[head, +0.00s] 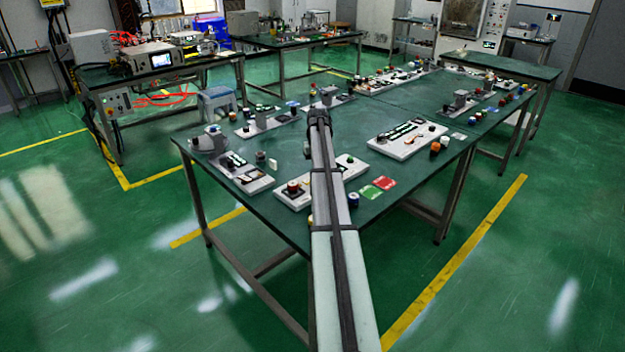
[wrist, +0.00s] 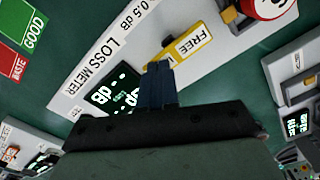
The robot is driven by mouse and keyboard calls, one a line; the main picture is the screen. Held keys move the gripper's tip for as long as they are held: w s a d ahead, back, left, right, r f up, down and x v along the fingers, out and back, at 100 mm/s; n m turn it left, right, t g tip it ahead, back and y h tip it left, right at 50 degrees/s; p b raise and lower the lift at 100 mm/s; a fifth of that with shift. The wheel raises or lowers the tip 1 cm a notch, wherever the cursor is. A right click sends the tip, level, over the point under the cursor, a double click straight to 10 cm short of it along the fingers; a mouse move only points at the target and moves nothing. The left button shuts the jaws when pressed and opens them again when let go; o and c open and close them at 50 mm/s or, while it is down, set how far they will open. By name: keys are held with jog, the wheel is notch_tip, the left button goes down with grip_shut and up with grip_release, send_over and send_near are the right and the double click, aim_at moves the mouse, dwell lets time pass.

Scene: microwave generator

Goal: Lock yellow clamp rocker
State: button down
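The yellow clamp rocker (wrist: 188,44) shows in the wrist view with a white "FREE" label on it. It sits on a white panel (wrist: 108,62) marked "LOSS METER" and "0.5 dB". My gripper (wrist: 158,70) comes in from the bottom of the wrist view, its dark blue fingers close together with nothing seen between them. The fingertips are right beside the lower left end of the rocker; I cannot tell if they touch. In the head view my arm reaches over the green table (head: 290,235), and the rocker cannot be made out there.
A lit green display (wrist: 122,92) is left of my fingers. A red round knob (wrist: 268,7) is at the upper right. Green "GOOD" (wrist: 30,25) and red "WASTE" (wrist: 14,62) cards lie at left. Another device (wrist: 295,85) stands at right. Several other panels stand on the table.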

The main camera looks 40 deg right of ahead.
jog(key=shift+f, duration=0.25)
jog(key=shift+r, duration=3.55)
